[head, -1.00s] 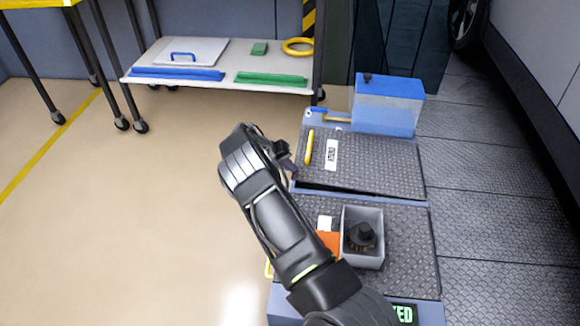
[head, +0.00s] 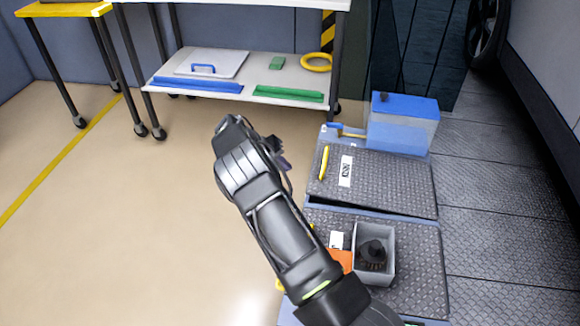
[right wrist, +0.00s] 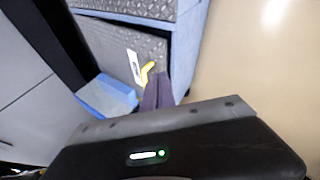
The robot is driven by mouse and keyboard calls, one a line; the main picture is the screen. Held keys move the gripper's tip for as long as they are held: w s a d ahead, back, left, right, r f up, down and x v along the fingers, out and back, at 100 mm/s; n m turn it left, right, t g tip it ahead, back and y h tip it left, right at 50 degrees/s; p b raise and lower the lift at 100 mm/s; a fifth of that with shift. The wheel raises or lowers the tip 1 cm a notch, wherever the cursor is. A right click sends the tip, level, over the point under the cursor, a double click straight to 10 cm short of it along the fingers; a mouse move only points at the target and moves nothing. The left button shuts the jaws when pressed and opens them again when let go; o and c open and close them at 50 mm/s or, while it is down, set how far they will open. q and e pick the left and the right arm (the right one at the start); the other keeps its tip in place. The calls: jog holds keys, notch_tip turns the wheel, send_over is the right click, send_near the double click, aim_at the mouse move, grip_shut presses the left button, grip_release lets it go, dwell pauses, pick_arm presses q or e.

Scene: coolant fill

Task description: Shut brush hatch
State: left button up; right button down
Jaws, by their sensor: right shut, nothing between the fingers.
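The hatch (head: 395,185) is a dark tread-plate lid with a yellow handle (head: 324,162) and a white label, on the blue-edged unit at right in the head view. Its near edge has a dark gap beneath it. I cannot tell whether it is fully down. In the right wrist view the hatch (right wrist: 112,40) shows at upper middle, with the handle (right wrist: 146,73) beside my finger. My right gripper (head: 280,157) is shut and empty, left of the handle and apart from it in the head view. My left gripper is out of view.
A grey bin (head: 389,262) with a dark object stands on the near tread plate, beside an orange item (head: 342,258). A blue-and-clear tank (head: 402,125) stands behind the hatch. A white shelf cart (head: 235,86) is at the back. The floor at left is clear.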

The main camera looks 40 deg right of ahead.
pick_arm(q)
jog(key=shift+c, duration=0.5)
